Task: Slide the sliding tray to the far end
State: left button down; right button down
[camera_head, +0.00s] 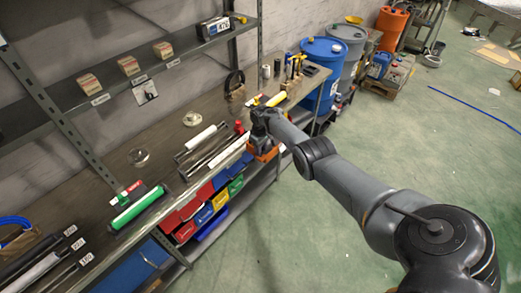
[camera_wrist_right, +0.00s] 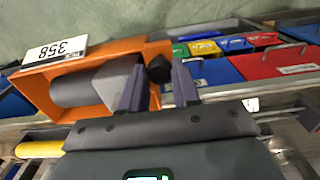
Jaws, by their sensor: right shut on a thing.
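In the head view the orange tray (camera_head: 265,153) sits at the bench's front edge, partly hidden by my right gripper (camera_head: 258,122). My left gripper is in neither view.
A rail (camera_wrist_right: 245,90) runs along the bench front. Red, blue, yellow and green bins (camera_head: 205,213) hang below the bench. A yellow-handled tool (camera_head: 275,99) lies farther along the bench. Blue and grey drums (camera_head: 322,70) stand past its far end. The green floor is open.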

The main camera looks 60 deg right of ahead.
jog(key=c, duration=1.2)
grip_release()
jog(key=shift+d+f, duration=0.15)
jog(key=o, duration=0.4)
jog(key=shift+d, duration=0.15)
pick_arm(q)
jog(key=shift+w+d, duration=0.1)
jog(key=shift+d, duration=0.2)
pick_arm(e)
jog(key=shift+r+p, duration=0.55)
jog(key=shift+r, duration=0.2)
pick_arm(q)
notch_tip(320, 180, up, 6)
jog(key=p, duration=0.4)
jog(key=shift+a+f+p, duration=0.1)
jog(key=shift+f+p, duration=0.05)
jog(key=shift+p, duration=0.2)
pick_arm(e)
notch_tip(320, 180, up, 10)
jog(key=shift+f, duration=0.25)
